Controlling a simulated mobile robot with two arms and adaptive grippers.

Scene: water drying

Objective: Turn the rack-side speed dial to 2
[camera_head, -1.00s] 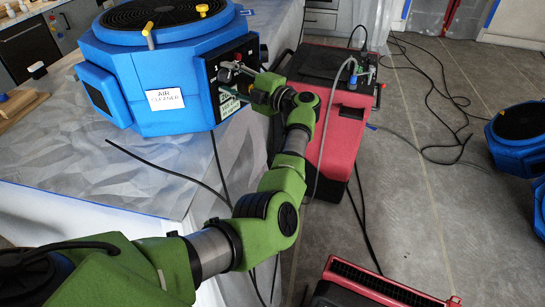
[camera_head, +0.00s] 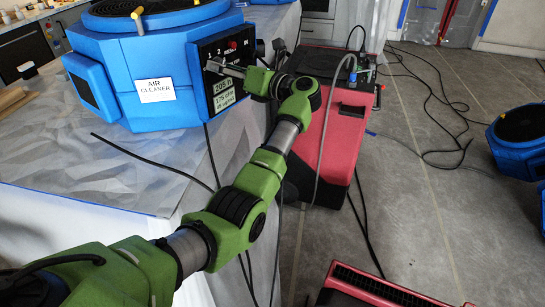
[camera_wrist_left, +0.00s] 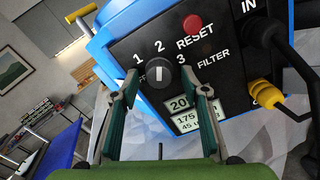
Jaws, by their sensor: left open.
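The speed dial (camera_wrist_left: 158,77) is a dark round knob on the black panel (camera_wrist_left: 232,65) of the blue air cleaner (camera_head: 150,65). In the left wrist view, 1, 2 and 3 are printed around it. A light mark on its upper part points roughly up towards the 2. My left gripper (camera_wrist_left: 150,80) is open, with one green finger on each side of the dial. I cannot tell whether either finger touches it. In the head view, the left gripper (camera_head: 228,70) is at the panel and covers the dial. My right gripper is not in view.
A red RESET button (camera_wrist_left: 192,24) is close above the dial. A yellow-and-black plug (camera_wrist_left: 270,98) and cables are at the panel's right. The cleaner stands on a covered counter (camera_head: 60,165). A red machine (camera_head: 330,155) stands on the floor beside it.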

